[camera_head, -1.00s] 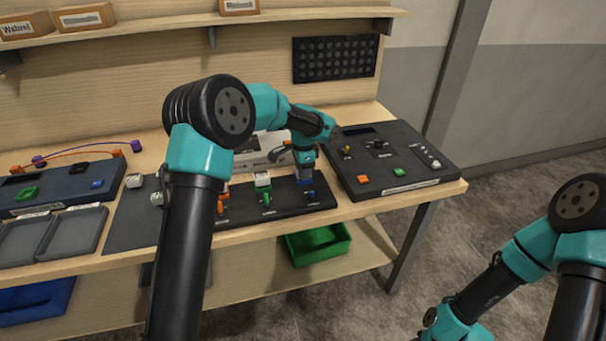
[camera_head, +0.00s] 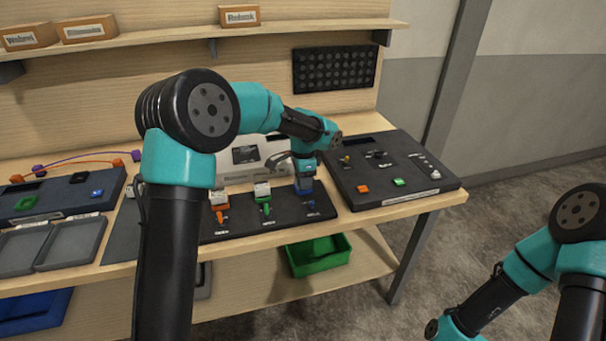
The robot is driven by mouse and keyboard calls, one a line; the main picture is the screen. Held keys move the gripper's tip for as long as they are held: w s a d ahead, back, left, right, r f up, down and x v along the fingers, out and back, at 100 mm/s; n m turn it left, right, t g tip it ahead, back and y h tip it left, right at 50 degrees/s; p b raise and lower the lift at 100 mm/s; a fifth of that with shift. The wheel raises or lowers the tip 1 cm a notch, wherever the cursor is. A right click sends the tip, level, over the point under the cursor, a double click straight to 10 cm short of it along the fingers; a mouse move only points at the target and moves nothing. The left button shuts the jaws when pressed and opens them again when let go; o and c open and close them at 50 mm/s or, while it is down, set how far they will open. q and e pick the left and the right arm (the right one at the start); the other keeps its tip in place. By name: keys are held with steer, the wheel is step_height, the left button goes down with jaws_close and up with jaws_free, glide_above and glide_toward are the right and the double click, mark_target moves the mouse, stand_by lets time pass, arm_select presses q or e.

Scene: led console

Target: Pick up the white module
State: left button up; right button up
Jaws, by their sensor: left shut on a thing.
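My left gripper (camera_head: 303,184) points down at the right end of a black panel (camera_head: 285,222), over its blue fitting (camera_head: 311,205). It is shut on a small module, mostly hidden by the fingers; I cannot tell its color or whether it touches the panel. To its left on the panel stand a white module (camera_head: 262,189) by a green lever (camera_head: 265,208) and another white module (camera_head: 218,198) by an orange lever (camera_head: 222,215). My left forearm hides part of the grey mat (camera_head: 121,238).
A console with buttons (camera_head: 390,170) stands right of the panel, close to my left wrist. A white box (camera_head: 245,157) is behind the panel. Grey trays (camera_head: 70,243) and another console (camera_head: 65,192) lie left. A green bin (camera_head: 318,254) is on the lower shelf.

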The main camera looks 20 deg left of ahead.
arm_select(q)
steer(key=s+d+r, duration=0.1)
steer(key=s+d, duration=0.2)
steer(key=s, duration=0.8)
steer(key=shift+s+d, duration=0.2)
steer(key=shift+d, duration=0.05)
